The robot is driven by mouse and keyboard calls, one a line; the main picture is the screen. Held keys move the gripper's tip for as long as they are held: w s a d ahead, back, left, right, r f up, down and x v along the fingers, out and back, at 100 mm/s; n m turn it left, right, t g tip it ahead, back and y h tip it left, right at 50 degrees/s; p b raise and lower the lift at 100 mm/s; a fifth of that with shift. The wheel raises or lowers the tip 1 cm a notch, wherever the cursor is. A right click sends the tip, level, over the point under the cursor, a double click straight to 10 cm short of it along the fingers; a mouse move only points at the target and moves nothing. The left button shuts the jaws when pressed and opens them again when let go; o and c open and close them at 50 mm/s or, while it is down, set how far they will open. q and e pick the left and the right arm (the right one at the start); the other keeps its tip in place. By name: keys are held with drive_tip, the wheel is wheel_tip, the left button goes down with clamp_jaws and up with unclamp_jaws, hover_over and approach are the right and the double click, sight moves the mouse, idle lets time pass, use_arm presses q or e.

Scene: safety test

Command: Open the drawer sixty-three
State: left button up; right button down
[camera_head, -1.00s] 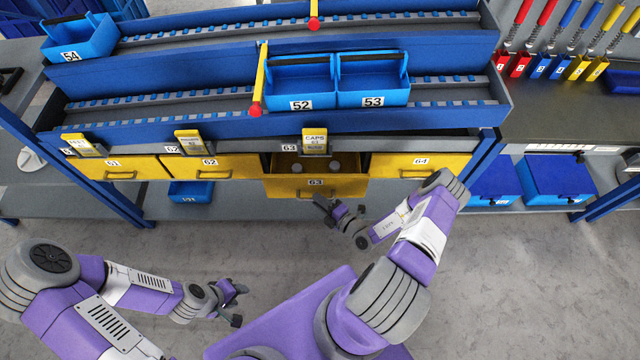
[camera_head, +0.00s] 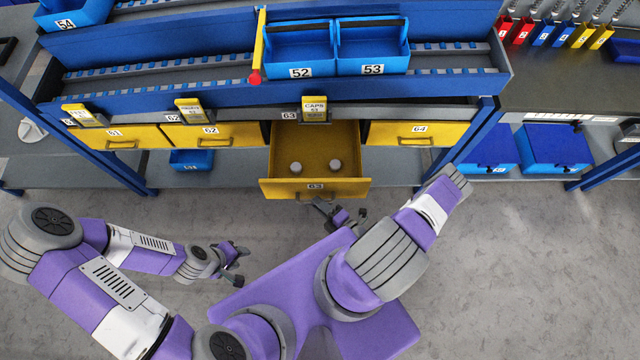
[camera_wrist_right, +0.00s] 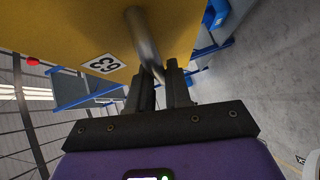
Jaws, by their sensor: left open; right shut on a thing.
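The yellow drawer 63 (camera_head: 345,187) is pulled well out of the workbench in the head view. Two grey round caps lie inside it. My right gripper (camera_head: 338,212) is at the drawer's front, below the 63 label. In the right wrist view, my right gripper (camera_wrist_right: 163,88) is shut on the metal handle (camera_wrist_right: 146,42) of drawer 63, whose yellow front (camera_wrist_right: 65,25) fills the upper left. My left gripper (camera_head: 237,265) is open and empty above the floor at the lower left, away from the drawers.
Yellow drawers 61 (camera_head: 120,137), 62 (camera_head: 212,136) and 64 (camera_head: 412,134) are closed. Blue bins 52 (camera_head: 300,50) and 53 (camera_head: 373,48) stand on the rack above. Blue boxes (camera_head: 555,150) sit at the right. The grey floor in front is clear.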

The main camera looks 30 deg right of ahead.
drive_tip(key=c, duration=1.1)
unclamp_jaws()
drive_tip(key=v, duration=0.7)
drive_tip(key=shift+s+d+r+p, duration=0.1)
drive_tip(key=shift+s+r+p, duration=0.05)
drive_tip(key=shift+s+p, duration=0.15)
